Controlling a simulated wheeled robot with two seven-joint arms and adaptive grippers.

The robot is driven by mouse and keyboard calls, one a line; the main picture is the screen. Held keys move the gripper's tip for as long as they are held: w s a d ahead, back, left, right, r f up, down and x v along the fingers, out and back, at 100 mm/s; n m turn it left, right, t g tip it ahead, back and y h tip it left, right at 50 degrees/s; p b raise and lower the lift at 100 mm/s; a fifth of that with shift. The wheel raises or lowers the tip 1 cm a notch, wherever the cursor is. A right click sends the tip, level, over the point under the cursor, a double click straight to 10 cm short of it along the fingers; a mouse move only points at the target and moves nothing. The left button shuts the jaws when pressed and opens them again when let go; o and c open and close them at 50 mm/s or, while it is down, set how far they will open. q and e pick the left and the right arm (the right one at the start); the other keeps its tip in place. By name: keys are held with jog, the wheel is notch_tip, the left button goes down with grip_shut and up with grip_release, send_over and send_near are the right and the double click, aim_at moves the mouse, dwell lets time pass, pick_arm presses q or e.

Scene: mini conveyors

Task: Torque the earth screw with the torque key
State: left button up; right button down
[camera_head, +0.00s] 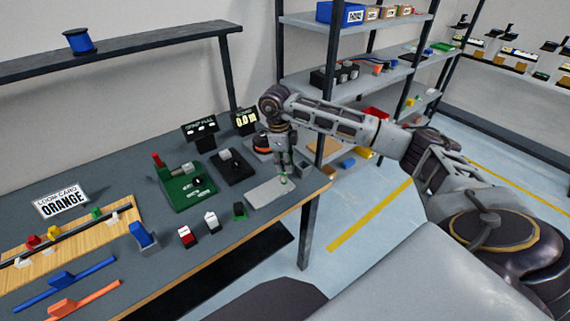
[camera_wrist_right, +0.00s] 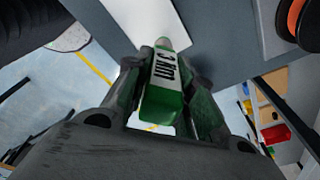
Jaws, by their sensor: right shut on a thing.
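My right gripper (camera_head: 284,161) is above the right end of the bench, pointing down. It is shut on a green torque key, whose white label reads "3 Nm" in the wrist view (camera_wrist_right: 161,80). In the head view only the green lower tip of the key (camera_head: 283,181) shows, over a light grey plate (camera_head: 265,196); I cannot tell whether it touches the plate. A green fixture (camera_head: 181,195) with a red-topped part stands to the left of the gripper. I cannot make out the earth screw. My left gripper is out of view.
A black device (camera_head: 235,172) and two small displays (camera_head: 201,130) (camera_head: 244,121) stand near the gripper. Several small blocks, including a blue one (camera_head: 143,236), line the bench front. A wooden board (camera_head: 75,238) lies at left. Shelves (camera_head: 350,85) stand behind the arm.

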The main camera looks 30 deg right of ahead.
jog(key=shift+n, duration=1)
jog(key=shift+w+n+b, duration=0.1)
jog(key=shift+n+b, duration=0.45)
jog(key=shift+n, duration=0.25)
jog(key=n, duration=0.3)
jog(key=shift+t+b, duration=0.4)
jog(key=n+b, duration=0.1)
jog(key=n, duration=0.3)
jog(key=shift+w+n, duration=0.1)
jog(key=shift+n, duration=0.2)
jog(key=shift+n+t+b, duration=0.3)
jog(key=shift+n+b, duration=0.05)
jog(key=shift+n, duration=0.25)
jog(key=shift+n+b, duration=0.4)
jog(key=shift+n, duration=1.3)
jog(key=shift+w+n+t+b, duration=0.1)
jog(key=shift+n+t+b, duration=0.2)
jog(key=shift+n, duration=1.8)
jog(key=shift+n+b, duration=0.3)
jog(key=shift+n, duration=0.4)
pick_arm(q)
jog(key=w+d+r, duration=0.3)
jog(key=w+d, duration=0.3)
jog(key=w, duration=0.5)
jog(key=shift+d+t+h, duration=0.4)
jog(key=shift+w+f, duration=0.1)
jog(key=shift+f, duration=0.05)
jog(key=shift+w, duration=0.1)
